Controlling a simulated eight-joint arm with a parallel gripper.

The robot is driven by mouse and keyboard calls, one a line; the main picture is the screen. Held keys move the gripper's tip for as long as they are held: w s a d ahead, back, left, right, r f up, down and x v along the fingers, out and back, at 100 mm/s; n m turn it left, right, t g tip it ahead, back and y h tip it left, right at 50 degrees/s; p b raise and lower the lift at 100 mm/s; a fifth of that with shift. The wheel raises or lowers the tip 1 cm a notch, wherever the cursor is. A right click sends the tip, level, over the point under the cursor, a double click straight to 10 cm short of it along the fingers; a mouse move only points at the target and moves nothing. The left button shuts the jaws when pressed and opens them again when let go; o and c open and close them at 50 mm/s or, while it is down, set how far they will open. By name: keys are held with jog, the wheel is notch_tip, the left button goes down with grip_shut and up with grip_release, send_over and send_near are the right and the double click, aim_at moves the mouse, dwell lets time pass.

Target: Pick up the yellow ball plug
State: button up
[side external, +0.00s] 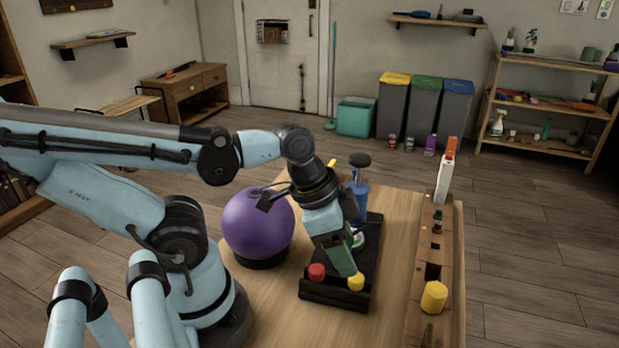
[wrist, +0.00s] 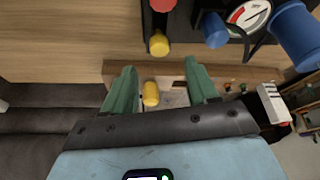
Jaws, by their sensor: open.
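The yellow ball plug (side external: 355,282) is a small rounded yellow knob at the near right corner of a black tray (side external: 335,294). In the wrist view the yellow plug (wrist: 159,44) is near the top, just beyond the fingertips and not between them. A red plug (side external: 317,272) is beside it; the red plug also shows at the top edge of the wrist view (wrist: 162,5). My gripper (side external: 346,268) has green fingers pointing down close to the yellow plug. In the wrist view my gripper (wrist: 160,68) is open and empty.
A blue pump (side external: 358,200) and a gauge (wrist: 248,15) stand on the tray. A purple ball (side external: 258,226) is left of the arm's end. A wooden rack (side external: 420,290) on the right holds a larger yellow cylinder (side external: 433,298), seen beyond the fingers in the wrist view (wrist: 151,94).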

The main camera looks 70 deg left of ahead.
jog(key=shift+x, duration=3)
jog(key=c, duration=1)
jog(key=shift+c, duration=0.2)
jog(key=shift+r, duration=4.6)
jog(key=s+a+r+n+g+y, duration=0.2)
jog(key=s+a+r+n, duration=0.3)
jog(key=a+n, duration=0.4)
jog(key=s+a+r+n+g+y, duration=0.3)
jog(key=a+n, duration=0.7)
jog(key=n, duration=0.7)
jog(key=shift+s+r+y, duration=0.7)
jog(key=shift+s+r, duration=0.55)
jog(key=shift+s, duration=0.25)
